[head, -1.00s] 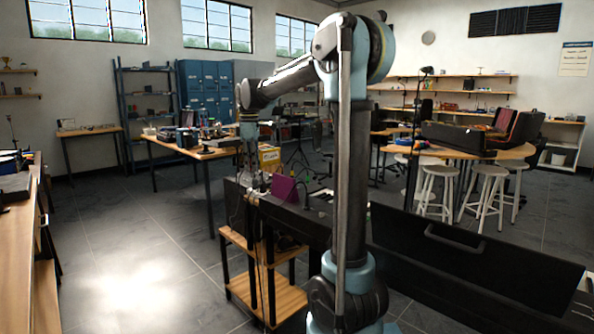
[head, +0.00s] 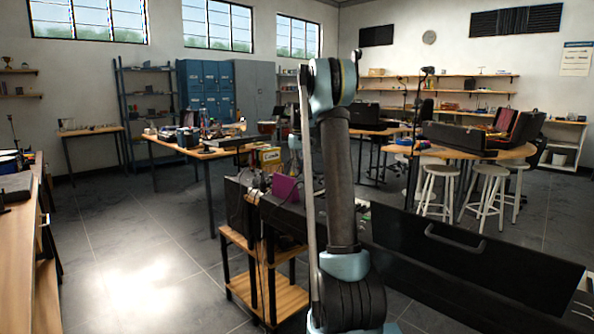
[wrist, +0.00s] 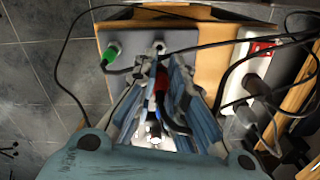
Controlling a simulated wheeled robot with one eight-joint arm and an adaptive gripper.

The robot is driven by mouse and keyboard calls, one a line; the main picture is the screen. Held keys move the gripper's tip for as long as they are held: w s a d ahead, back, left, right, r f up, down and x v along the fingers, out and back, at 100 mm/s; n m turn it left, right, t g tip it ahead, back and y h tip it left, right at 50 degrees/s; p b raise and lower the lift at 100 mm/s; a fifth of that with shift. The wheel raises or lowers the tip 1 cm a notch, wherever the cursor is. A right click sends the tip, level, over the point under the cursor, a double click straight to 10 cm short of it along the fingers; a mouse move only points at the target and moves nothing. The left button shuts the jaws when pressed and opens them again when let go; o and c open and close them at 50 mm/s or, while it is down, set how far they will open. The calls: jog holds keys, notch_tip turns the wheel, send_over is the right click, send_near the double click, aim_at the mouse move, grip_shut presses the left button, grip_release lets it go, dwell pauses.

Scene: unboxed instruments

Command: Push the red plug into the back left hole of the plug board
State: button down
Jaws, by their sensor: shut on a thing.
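In the wrist view my gripper (wrist: 163,58) is shut on the red plug (wrist: 160,84), which shows as a red body between the two fingers. A dark cable runs back from it toward the palm. The grey plug board (wrist: 200,36) lies beyond and around the fingertips. A green plug (wrist: 108,56) sits at the board's left side. The fingers hide the middle of the board, and I cannot make out its holes or whether the red plug touches it. In the head view my arm hides the gripper, and I cannot make out the board or the plug there.
A white power strip with a red switch (wrist: 262,46) and dark plugs lies right of the board. Loose black cables cross the board and the left side. A purple object (head: 285,188) and a long black open case (head: 470,255) stand near my arm.

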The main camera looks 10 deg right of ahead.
jog(key=shift+f, duration=2.5)
jog(key=shift+s+f, duration=0.1)
jog(key=shift+f, duration=0.9)
dwell(0.9)
jog(key=c, duration=1.6)
grip_release()
jog(key=shift+o, duration=0.2)
jog(key=shift+r, duration=0.1)
